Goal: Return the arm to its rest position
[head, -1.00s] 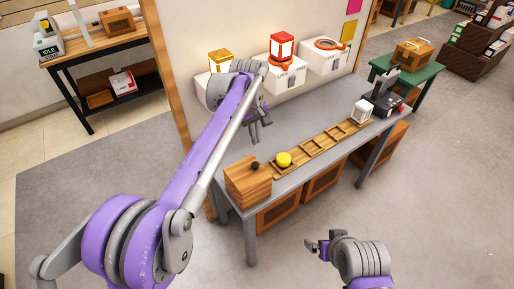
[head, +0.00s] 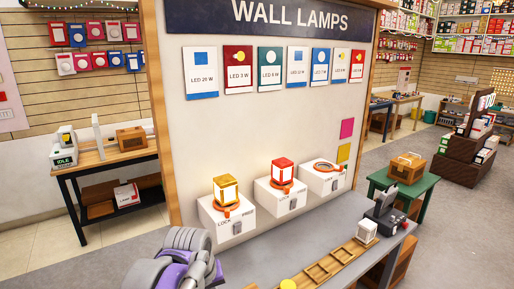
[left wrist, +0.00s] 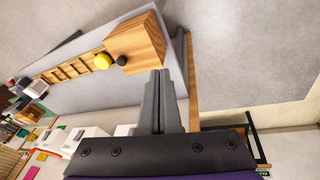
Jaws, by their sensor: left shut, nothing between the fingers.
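My left arm (head: 183,262), purple and grey, shows only in part at the bottom left of the head view, and its fingers are not seen there. In the left wrist view my left gripper (left wrist: 161,74) has its two grey fingers together, with nothing between them. Beyond the fingertips in that picture is a wooden block (left wrist: 143,40) with a black knob (left wrist: 121,60) by a round yellow piece (left wrist: 102,61). I cannot tell the gap between fingers and block. My right gripper is in no current view.
The grey workbench (head: 290,243) carries a wooden slotted tray (head: 343,254), a white lamp (head: 366,230) and a dark device (head: 386,212). White wall boxes (head: 228,217) line its back, two bearing lamps. A green table (head: 398,187) stands right; grey floor (head: 460,230) is open there.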

